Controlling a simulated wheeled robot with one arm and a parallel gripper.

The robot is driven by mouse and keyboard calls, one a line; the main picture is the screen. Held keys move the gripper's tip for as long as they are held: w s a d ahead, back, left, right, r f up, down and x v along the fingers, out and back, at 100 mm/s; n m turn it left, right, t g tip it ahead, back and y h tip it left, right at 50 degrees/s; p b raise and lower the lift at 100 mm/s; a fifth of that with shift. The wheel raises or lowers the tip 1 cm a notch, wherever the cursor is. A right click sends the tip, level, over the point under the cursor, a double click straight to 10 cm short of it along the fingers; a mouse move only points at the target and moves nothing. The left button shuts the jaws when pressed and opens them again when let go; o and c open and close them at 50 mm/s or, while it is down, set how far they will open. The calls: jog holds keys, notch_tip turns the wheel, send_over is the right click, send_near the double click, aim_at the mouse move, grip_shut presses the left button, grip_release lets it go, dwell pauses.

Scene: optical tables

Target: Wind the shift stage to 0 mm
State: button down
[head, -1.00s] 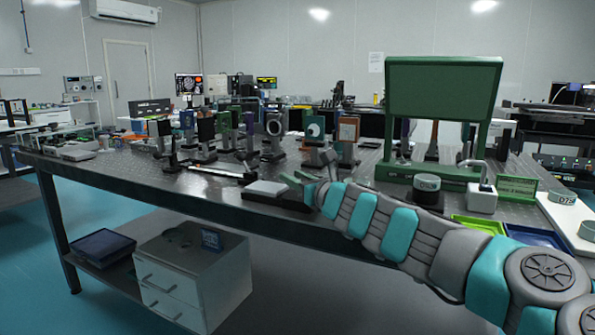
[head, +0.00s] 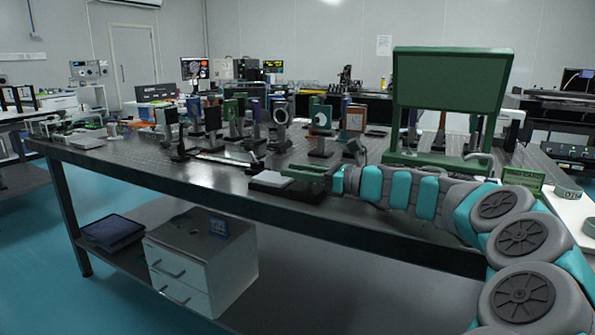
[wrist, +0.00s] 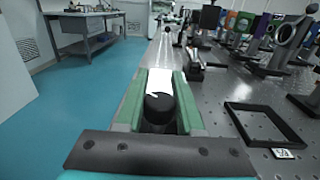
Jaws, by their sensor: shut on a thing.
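The shift stage (head: 285,180) is a low black base with a pale top plate, near the front edge of the optical table. My gripper (head: 318,174) reaches it from the right with its green fingers level. In the wrist view, my gripper (wrist: 160,98) is shut on a round black knob (wrist: 160,108), one finger on each side. The knob has a small white mark on its upper left. The stage's white plate (wrist: 160,80) shows just beyond the knob between the fingers. I cannot read any scale. The knob is hidden in the head view.
Several optic mounts (head: 279,117) stand behind the stage. A large green framed panel (head: 452,90) stands to the right on the table. In the wrist view a flat black square frame (wrist: 235,118) lies right of the gripper. A white drawer cabinet (head: 200,262) sits below the table.

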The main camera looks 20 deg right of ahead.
jog(key=shift+a+f+n+g+y, duration=0.1)
jog(key=shift+n+g+y, duration=0.2)
jog(key=c, duration=0.5)
grip_release()
jog(key=v, duration=0.7)
jog(key=shift+s+d+b, duration=0.25)
jog(key=shift+s+b, duration=0.05)
